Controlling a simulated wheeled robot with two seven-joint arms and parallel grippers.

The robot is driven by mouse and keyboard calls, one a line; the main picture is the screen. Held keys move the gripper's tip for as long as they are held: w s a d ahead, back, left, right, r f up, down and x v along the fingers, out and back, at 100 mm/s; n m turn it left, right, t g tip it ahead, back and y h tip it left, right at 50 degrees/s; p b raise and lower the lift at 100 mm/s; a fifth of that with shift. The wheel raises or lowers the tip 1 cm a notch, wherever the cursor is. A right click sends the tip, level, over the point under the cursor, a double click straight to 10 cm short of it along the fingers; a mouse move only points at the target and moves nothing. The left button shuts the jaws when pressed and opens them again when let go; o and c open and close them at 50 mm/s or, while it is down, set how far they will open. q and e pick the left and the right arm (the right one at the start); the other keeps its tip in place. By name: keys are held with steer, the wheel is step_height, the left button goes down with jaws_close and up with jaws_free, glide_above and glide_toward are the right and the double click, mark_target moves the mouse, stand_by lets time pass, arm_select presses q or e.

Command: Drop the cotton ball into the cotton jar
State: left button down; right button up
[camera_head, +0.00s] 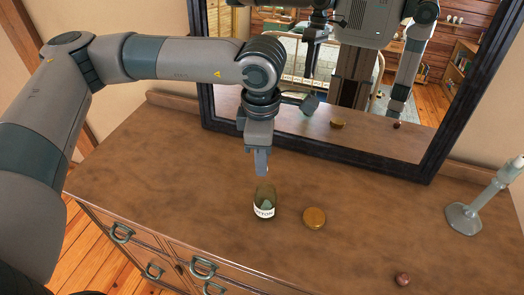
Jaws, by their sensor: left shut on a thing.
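The cotton jar (264,203) is a small dark glass jar with a white label, standing upright and open on the dresser top. My left gripper (261,170) points down just above the jar's mouth. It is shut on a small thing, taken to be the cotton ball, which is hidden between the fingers. My right gripper is not seen directly; my right arm shows only as a reflection in the mirror.
A round amber lid (314,218) lies right of the jar. A small reddish-brown ball (402,279) is near the front edge. A grey-green stand (465,217) is at the right. A dark-framed mirror (310,148) stands behind. The dresser top (165,165) is clear on the left.

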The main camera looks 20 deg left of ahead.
arm_select(q)
steer(key=shift+f, duration=0.25)
steer(key=c, duration=1.6)
jaws_free()
steer(key=shift+r, duration=0.15)
steer(key=shift+r+b, duration=0.4)
steer(key=shift+r, duration=0.15)
steer(key=r+b, duration=0.1)
steer(key=r, duration=0.4)
steer(key=r+b, duration=0.2)
steer(key=r, duration=0.3)
steer(key=s+r+b, duration=0.1)
steer(key=r, duration=0.5)
steer(key=shift+d+b, duration=0.1)
steer(key=shift+b, duration=0.3)
